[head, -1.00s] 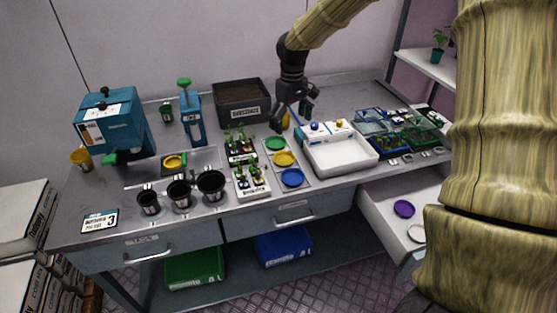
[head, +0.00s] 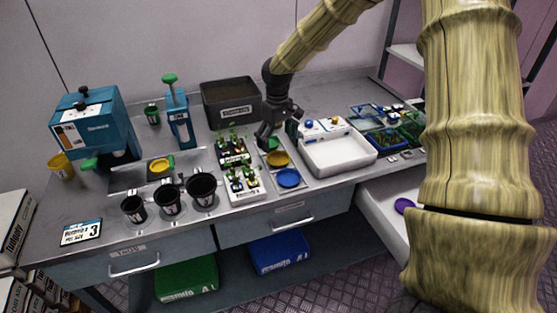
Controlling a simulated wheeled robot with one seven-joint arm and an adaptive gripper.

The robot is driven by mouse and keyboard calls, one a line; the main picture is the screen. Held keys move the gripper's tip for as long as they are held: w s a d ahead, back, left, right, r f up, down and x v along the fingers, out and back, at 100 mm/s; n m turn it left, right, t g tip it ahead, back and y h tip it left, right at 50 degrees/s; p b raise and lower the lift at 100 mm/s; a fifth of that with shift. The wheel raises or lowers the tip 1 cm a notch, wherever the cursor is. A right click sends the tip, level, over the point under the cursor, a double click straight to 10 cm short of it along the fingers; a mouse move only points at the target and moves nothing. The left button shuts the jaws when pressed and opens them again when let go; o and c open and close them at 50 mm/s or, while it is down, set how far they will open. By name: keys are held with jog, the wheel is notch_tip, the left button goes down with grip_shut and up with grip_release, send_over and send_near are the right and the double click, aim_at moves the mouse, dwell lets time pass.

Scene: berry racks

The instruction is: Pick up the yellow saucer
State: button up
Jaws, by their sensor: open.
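The yellow saucer (head: 278,159) lies on the workbench in a row of saucers, between a green saucer (head: 269,144) behind it and a blue saucer (head: 288,178) in front. My gripper (head: 278,140) is open and points down above the back of the row. It partly covers the green saucer and is close behind the yellow one. I cannot tell its exact height over the saucers. Nothing shows between its fingers.
Seedling trays (head: 243,182) stand left of the saucers and a white basin (head: 338,156) stands right. A dark soil bin (head: 231,104) is behind. Black pots (head: 168,198) are at the front left. An open drawer holds a purple saucer (head: 404,205).

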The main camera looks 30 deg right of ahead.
aim_at(278, 161)
jog(key=shift+s+f+p, duration=0.2)
jog(key=shift+f+p, duration=0.25)
jog(key=shift+f, duration=1.1)
jog(key=shift+s+f+p, duration=0.15)
jog(key=shift+f+p, duration=0.25)
jog(key=shift+f, duration=1.1)
jog(key=c, duration=0.9)
